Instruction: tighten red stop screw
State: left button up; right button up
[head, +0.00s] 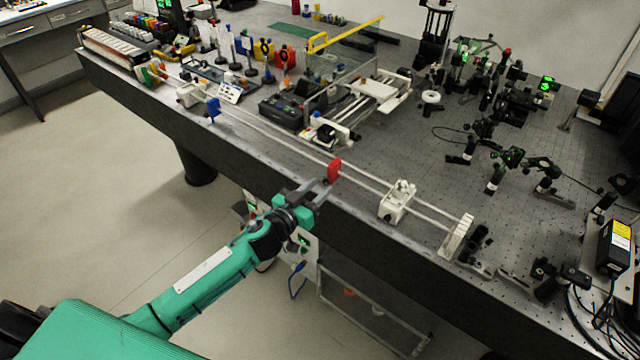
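The red stop (334,170) stands upright on the pale two-rod rail (290,144) along the front edge of the bench. Its screw is too small to make out. My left gripper (328,187) reaches in from the front, with its fingertips right at the near lower side of the red stop. I cannot tell whether the fingers touch or clasp it. A blue stop (213,110) stands further left on the same rail. My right gripper is out of view.
A white carriage (398,202) sits on the rail to the right, before the white end block (457,237). Optical mounts crowd the back and right of the bench (390,150). A wheeled frame stands below the front edge.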

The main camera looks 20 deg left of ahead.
pick_arm(q)
jog(key=shift+w+d, duration=0.25)
jog(key=shift+w, duration=0.45)
jog(key=shift+c, duration=0.3)
grip_shut()
